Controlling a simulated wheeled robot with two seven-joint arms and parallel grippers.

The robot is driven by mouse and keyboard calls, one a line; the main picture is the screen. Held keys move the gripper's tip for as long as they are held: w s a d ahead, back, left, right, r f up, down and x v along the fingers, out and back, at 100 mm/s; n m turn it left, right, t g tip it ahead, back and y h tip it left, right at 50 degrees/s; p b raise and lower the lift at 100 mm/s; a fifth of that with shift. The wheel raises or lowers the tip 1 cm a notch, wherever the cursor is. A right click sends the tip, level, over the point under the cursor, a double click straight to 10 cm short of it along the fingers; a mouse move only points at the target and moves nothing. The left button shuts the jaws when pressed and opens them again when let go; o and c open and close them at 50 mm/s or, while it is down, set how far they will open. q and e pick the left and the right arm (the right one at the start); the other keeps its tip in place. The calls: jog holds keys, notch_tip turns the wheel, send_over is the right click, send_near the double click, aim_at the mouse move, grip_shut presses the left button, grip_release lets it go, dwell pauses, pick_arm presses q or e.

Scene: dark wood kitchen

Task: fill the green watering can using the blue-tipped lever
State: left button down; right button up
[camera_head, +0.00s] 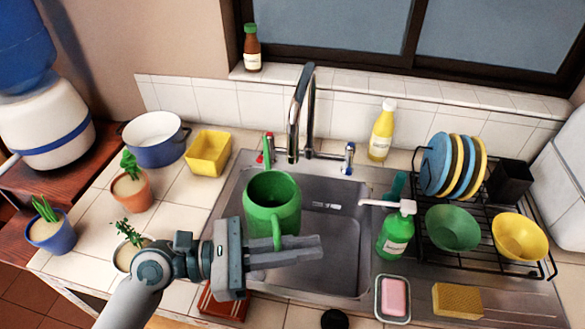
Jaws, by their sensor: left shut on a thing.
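The green watering can (262,205) is held over the left part of the steel sink (345,240), its open top facing up. My left gripper (300,250) is shut on the can's handle, on its near side. The chrome tap (299,100) rises behind the can, a little to its right. The blue-tipped lever (349,157) is at the right of the tap base. A red-tipped lever (267,157) is at the left, next to a green upright part that looks like the can's spout. I cannot see water flowing. My right gripper is out of view.
A green soap dispenser (396,236) stands right of the basin, with a dish rack (480,255) beyond it. A yellow bottle (382,130) stands behind.

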pick_arm(q)
notch_tip(320, 180, down, 6)
jog(key=shift+s, duration=0.15)
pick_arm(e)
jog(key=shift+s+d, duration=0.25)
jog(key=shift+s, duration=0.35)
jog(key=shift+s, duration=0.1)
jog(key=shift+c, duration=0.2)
